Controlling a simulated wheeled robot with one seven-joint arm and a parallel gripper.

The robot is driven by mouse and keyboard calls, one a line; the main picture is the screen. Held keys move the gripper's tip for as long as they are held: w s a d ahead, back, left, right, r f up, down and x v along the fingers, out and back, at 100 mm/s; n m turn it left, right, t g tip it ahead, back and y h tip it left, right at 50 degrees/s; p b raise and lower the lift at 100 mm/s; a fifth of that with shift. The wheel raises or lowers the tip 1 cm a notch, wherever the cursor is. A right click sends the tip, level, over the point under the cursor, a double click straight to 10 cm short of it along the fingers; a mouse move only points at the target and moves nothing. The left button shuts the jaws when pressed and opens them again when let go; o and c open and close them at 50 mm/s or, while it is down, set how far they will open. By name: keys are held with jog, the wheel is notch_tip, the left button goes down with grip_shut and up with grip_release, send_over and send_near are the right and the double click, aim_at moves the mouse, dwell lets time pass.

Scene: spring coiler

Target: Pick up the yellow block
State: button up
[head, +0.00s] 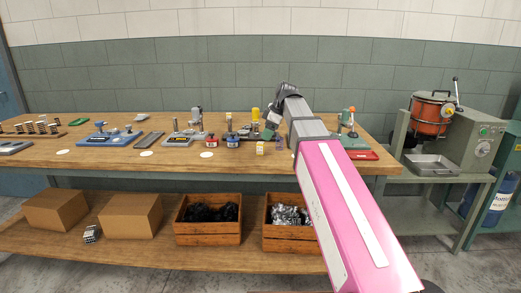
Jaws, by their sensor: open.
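A small yellow block (260,148) with a pale face sits on the wooden bench (105,150) near its middle front. Another yellow piece (255,113) stands farther back, just left of my arm's end, and a smaller yellow piece (229,115) is to its left. It is too small to tell their exact shapes. My gripper (268,130) is at the end of my pink and grey arm, above the bench, just right of and beyond the front yellow block. It is open, and I see nothing held. My arm hides part of the bench behind it.
A red block (211,142) and a blue block (233,142) stand left of the front yellow block. Small machines (185,135) line the bench. A red tray (362,155) lies at right. Wooden crates (208,228) and cardboard boxes (130,216) fill the lower shelf.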

aim_at(262, 143)
jog(key=shift+x, duration=3.95)
jog(key=shift+a+r, duration=0.1)
jog(key=c, duration=1)
